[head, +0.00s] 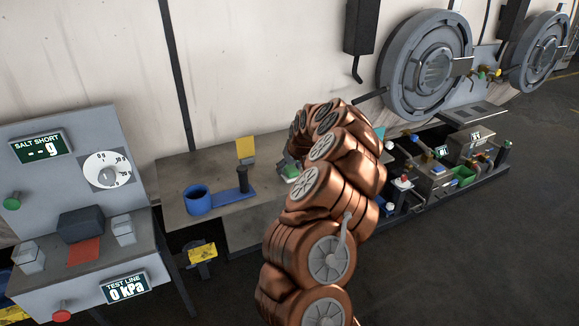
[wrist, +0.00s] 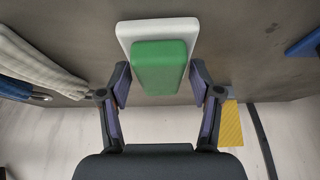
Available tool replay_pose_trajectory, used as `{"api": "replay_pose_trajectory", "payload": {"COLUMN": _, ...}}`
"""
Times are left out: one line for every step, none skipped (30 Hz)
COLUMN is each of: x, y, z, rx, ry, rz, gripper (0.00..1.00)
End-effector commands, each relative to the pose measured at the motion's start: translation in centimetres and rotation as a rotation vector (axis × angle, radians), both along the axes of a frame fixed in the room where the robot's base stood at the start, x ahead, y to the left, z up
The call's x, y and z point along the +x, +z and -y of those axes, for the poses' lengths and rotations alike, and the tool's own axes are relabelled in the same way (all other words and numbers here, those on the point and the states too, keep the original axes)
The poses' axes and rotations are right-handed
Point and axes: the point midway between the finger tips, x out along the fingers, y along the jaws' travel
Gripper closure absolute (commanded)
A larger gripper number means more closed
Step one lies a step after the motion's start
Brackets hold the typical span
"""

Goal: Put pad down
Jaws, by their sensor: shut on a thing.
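The pad, a green block on a white base (wrist: 160,66), fills the upper middle of the wrist view. My gripper (wrist: 161,82) has a dark finger on each side of the green block and is shut on it. The white base spreads beyond the block toward the top. Only a small green and white bit of the pad (head: 291,171) shows in the head view, beside my copper arm, which hides most of the gripper. The pad is over or at the grey bench (head: 225,170); I cannot tell whether it touches the surface.
A blue cup-like holder (head: 199,199) and a dark upright handle (head: 243,179) stand on the bench, left of the pad. A yellow card (head: 245,150) stands behind. A pale ribbed cloth or hose (wrist: 38,65) lies at left in the wrist view. Bare bench surrounds the pad.

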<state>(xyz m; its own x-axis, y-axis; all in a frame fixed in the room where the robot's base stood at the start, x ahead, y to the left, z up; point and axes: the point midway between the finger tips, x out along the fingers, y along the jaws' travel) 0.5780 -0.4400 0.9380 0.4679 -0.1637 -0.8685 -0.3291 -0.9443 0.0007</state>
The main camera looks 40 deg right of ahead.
Motion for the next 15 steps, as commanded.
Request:
{"api": "replay_pose_trajectory", "payload": {"x": -0.01, "y": -0.26, "z": 0.0, "rx": 0.0, "ry": 0.0, "rz": 0.0, "gripper": 0.64}}
{"api": "replay_pose_trajectory", "payload": {"x": -0.01, "y": -0.3, "z": 0.0, "rx": 0.0, "ry": 0.0, "rz": 0.0, "gripper": 0.64}}
{"api": "replay_pose_trajectory", "payload": {"x": 0.0, "y": -0.31, "z": 0.0, "rx": 0.0, "ry": 0.0, "rz": 0.0, "gripper": 0.64}}
{"api": "replay_pose_trajectory", "payload": {"x": -0.01, "y": -0.31, "z": 0.0, "rx": 0.0, "ry": 0.0, "rz": 0.0, "gripper": 0.64}}
{"api": "replay_pose_trajectory", "payload": {"x": -0.01, "y": -0.31, "z": 0.0, "rx": 0.0, "ry": 0.0, "rz": 0.0, "gripper": 0.64}}
{"api": "replay_pose_trajectory", "payload": {"x": 0.0, "y": -0.29, "z": -0.01, "rx": 0.0, "ry": 0.0, "rz": 0.0, "gripper": 0.64}}
{"api": "replay_pose_trajectory", "payload": {"x": 0.0, "y": -0.3, "z": -0.01, "rx": 0.0, "ry": 0.0, "rz": 0.0, "gripper": 0.64}}
{"api": "replay_pose_trajectory", "payload": {"x": -0.01, "y": -0.31, "z": -0.01, "rx": 0.0, "ry": 0.0, "rz": 0.0, "gripper": 0.34}}
{"api": "replay_pose_trajectory", "payload": {"x": -0.01, "y": -0.31, "z": -0.01, "rx": 0.0, "ry": 0.0, "rz": 0.0, "gripper": 0.3}}
{"api": "replay_pose_trajectory", "payload": {"x": -0.01, "y": -0.31, "z": -0.01, "rx": 0.0, "ry": 0.0, "rz": 0.0, "gripper": 0.27}}
{"api": "replay_pose_trajectory", "payload": {"x": 0.0, "y": -0.29, "z": -0.01, "rx": 0.0, "ry": 0.0, "rz": 0.0, "gripper": 0.24}}
{"api": "replay_pose_trajectory", "payload": {"x": 0.0, "y": -0.29, "z": -0.01, "rx": 0.0, "ry": 0.0, "rz": 0.0, "gripper": 0.19}}
{"api": "replay_pose_trajectory", "payload": {"x": 0.01, "y": -0.29, "z": -0.01, "rx": 0.0, "ry": 0.0, "rz": 0.001, "gripper": 0.16}}
{"api": "replay_pose_trajectory", "payload": {"x": 0.0, "y": -0.28, "z": -0.01, "rx": 0.0, "ry": 0.0, "rz": 0.001, "gripper": 0.13}}
{"api": "replay_pose_trajectory", "payload": {"x": 0.0, "y": -0.26, "z": 0.0, "rx": 0.0, "ry": 0.0, "rz": 0.001, "gripper": 0.11}}
